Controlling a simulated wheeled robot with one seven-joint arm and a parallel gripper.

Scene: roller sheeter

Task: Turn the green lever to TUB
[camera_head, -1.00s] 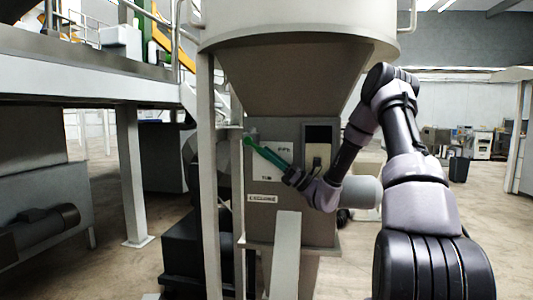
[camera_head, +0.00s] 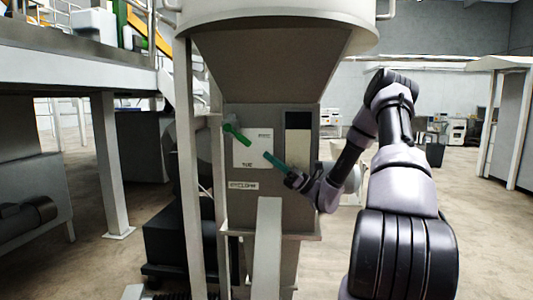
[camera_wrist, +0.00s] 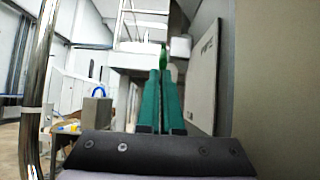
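The green lever (camera_head: 237,134) sits at the left edge of the machine's front panel, beside a white label plate (camera_head: 252,149). It slants down to the right in the head view. The plate has a small upper word, hard to read, and a lower word that looks like TUB. My gripper (camera_head: 267,154) is in front of the plate, below and right of the lever, with a visible gap between them. In the wrist view its two teal fingers (camera_wrist: 160,75) lie side by side, close together, with nothing seen between them. The lever (camera_wrist: 164,58) shows beyond the fingertips.
A hopper (camera_head: 275,55) overhangs the panel. A grey post (camera_head: 187,170) stands just left of the lever, and a sloped grey beam (camera_head: 268,240) is below. A dark window (camera_head: 298,120) is right of the plate. Open floor lies at the right.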

